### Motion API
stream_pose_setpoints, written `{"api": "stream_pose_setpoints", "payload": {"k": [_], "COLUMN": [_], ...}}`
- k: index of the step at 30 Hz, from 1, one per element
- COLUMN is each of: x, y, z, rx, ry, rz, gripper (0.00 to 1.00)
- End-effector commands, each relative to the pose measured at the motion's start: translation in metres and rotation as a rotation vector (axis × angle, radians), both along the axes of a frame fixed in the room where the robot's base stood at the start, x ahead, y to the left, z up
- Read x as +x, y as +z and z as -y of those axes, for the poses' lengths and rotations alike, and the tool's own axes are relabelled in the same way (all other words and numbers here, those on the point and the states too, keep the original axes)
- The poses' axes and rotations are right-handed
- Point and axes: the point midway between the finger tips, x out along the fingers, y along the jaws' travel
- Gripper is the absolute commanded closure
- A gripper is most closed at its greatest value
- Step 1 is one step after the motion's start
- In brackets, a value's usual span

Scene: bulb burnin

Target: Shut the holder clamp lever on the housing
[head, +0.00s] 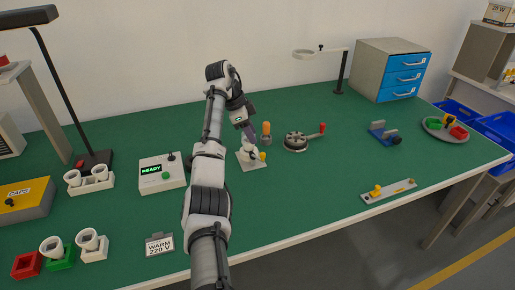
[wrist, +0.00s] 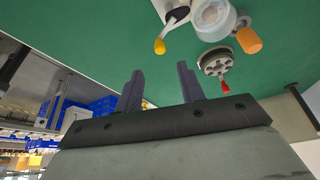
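A pale housing (head: 250,160) stands near the middle of the table, partly hidden by my gripper. A yellow-tipped lever (head: 263,156) sticks out at its right side. In the wrist view the housing (wrist: 172,10) is cut off by the top edge, and its lever (wrist: 160,45) hangs from it with the yellow tip clear of my fingers. I cannot tell the lever's clamp position. My gripper (head: 249,134) is just above and behind the housing in the head view. In the wrist view the gripper (wrist: 160,86) has its two dark fingers apart with nothing between them.
An orange-handled piece (head: 266,128) is close beside the housing. A round grey fixture (head: 296,141) with a red-tipped handle is to the right. A control box (head: 162,172) reading READY stands left. The front middle table is clear.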

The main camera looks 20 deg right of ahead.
Motion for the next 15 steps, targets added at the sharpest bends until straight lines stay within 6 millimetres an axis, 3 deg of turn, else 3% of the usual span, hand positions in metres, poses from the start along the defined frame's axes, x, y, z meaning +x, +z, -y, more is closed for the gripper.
{"api": "stream_pose_setpoints", "payload": {"k": [1, 6, 15], "x": [0.002, 0.004, 0.005], "y": [0.012, 0.038, 0.049], "z": [-0.005, -0.016, -0.020], "rx": [0.000, 0.002, -0.001], "ry": [0.002, 0.001, -0.001], "rz": [0.004, 0.003, -0.001], "gripper": [0.61, 0.61, 0.61]}}
